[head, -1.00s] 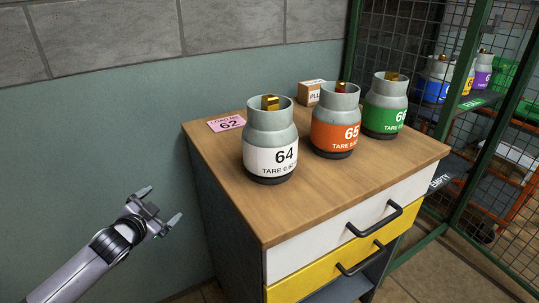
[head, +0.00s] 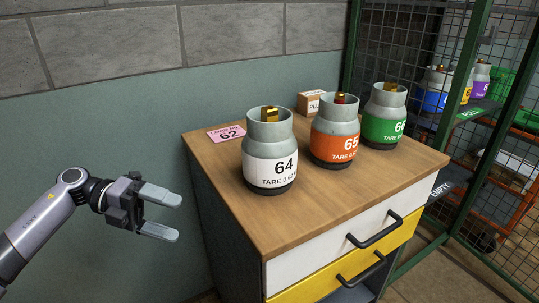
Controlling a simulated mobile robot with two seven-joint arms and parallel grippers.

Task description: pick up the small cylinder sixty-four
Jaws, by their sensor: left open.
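The small cylinder sixty-four (head: 270,158) stands upright on the wooden cabinet top (head: 330,205), nearest to me of the three cylinders there. It is grey with a white band reading 64, an open collar and a brass valve at the top. My left gripper (head: 170,214) is open and empty, left of the cabinet and apart from the cylinder, its two fingers pointing right. My right gripper is not in view.
Orange cylinder 65 (head: 335,143) and green cylinder 66 (head: 384,128) stand right of sixty-four. A pink tag reading 62 (head: 226,133) and a small cardboard box (head: 310,102) are behind. A green-framed mesh cage (head: 427,60) stands at right.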

